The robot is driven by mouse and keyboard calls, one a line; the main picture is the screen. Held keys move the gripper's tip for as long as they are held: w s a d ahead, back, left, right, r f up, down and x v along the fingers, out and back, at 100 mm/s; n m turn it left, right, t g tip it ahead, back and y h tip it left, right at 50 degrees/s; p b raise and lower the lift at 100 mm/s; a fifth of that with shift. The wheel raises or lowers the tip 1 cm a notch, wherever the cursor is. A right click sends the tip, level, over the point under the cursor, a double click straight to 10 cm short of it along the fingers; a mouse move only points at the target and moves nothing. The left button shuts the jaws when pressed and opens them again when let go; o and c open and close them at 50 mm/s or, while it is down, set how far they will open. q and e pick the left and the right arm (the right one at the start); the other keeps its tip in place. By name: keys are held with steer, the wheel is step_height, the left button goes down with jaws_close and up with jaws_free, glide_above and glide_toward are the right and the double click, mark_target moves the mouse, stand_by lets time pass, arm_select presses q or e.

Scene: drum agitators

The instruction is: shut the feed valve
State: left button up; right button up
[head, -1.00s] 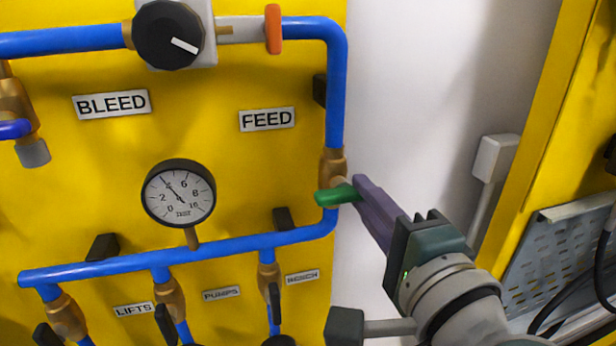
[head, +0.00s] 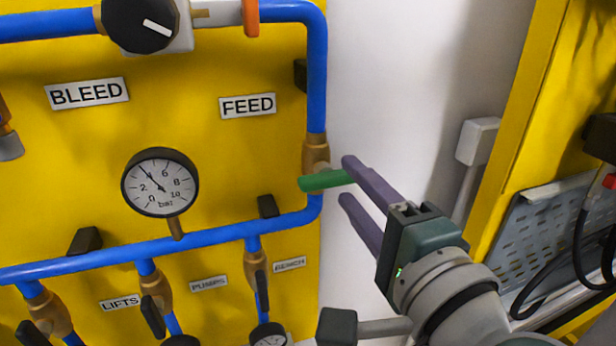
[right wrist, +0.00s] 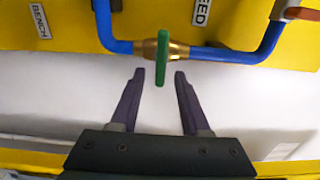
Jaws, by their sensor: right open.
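The feed valve is a brass body (head: 316,150) on the vertical blue pipe near the panel's right edge, below the FEED label (head: 248,105). Its green lever (head: 324,181) lies crosswise to that pipe; the right wrist view also shows the lever (right wrist: 162,52) crosswise to the pipe. My right gripper (head: 345,181) is open at the lever's right end. In the right wrist view, the lever's near end shows between the two spread fingertips (right wrist: 159,76), with a gap on each side. My left gripper is not in view.
A pressure gauge (head: 160,182) sits left of the valve, above a blue manifold pipe (head: 210,234). An orange lever (head: 251,16) and black knob (head: 140,22) are above. White wall (head: 400,100) lies right of the panel; a grey box (head: 477,141) is on it.

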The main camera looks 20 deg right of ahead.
steer(key=s+b, duration=0.2)
steer(key=s, duration=0.6)
steer(key=shift+s, duration=0.2)
steer(key=shift+d, duration=0.1)
stand_by(1.8)
